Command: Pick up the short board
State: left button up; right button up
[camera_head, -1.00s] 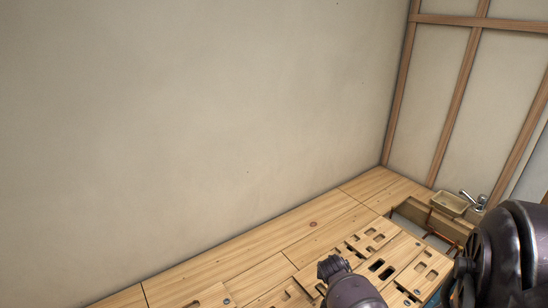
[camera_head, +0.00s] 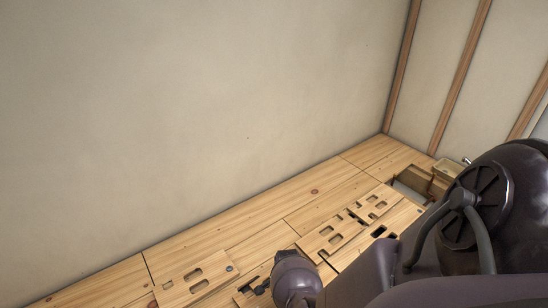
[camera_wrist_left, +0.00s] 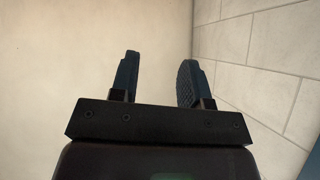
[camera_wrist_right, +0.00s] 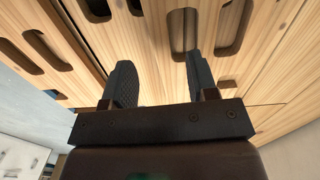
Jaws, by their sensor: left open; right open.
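Several light wooden boards with oval slots lie on the plank surface in the head view, among them one at the centre (camera_head: 330,235), one behind it to the right (camera_head: 375,203) and one at the lower left (camera_head: 195,280). I cannot tell which is the short board. My right gripper (camera_wrist_right: 158,62) is open and empty, its fingertips pointing at slotted boards (camera_wrist_right: 150,40) in the right wrist view; the remaining gap is unclear. My left gripper (camera_wrist_left: 160,60) is open and empty, facing a plain wall, away from the boards. Neither gripper shows in the head view.
A plank surface (camera_head: 240,217) runs along the bare wall (camera_head: 190,120), with clear room at its back. A small box (camera_head: 447,168) stands at the far right by an opening (camera_head: 412,179). My dark arm covers the lower right. Tiled wall (camera_wrist_left: 275,60) stands right of my left gripper.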

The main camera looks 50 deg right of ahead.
jog(key=shift+d+f, duration=0.1)
jog(key=shift+f, duration=0.35)
jog(key=f+b, duration=0.1)
jog(key=f, duration=0.1)
jog(key=f+b, duration=0.1)
jog(key=f, duration=0.1)
jog(key=shift+s+d+b, duration=0.1)
jog(key=shift+s+b, duration=0.3)
jog(key=shift+w+f+b, duration=0.2)
jog(key=shift+f+b, duration=0.2)
jog(key=shift+f, duration=0.15)
pick_arm(q)
jog(key=shift+a+n+t, duration=0.4)
jog(key=shift+a+t, duration=0.05)
jog(key=shift+t, duration=0.45)
pick_arm(e)
jog(key=shift+w, duration=0.1)
pick_arm(q)
jog(key=shift+r, duration=0.1)
pick_arm(e)
jog(key=shift+r, duration=0.1)
grip_shut()
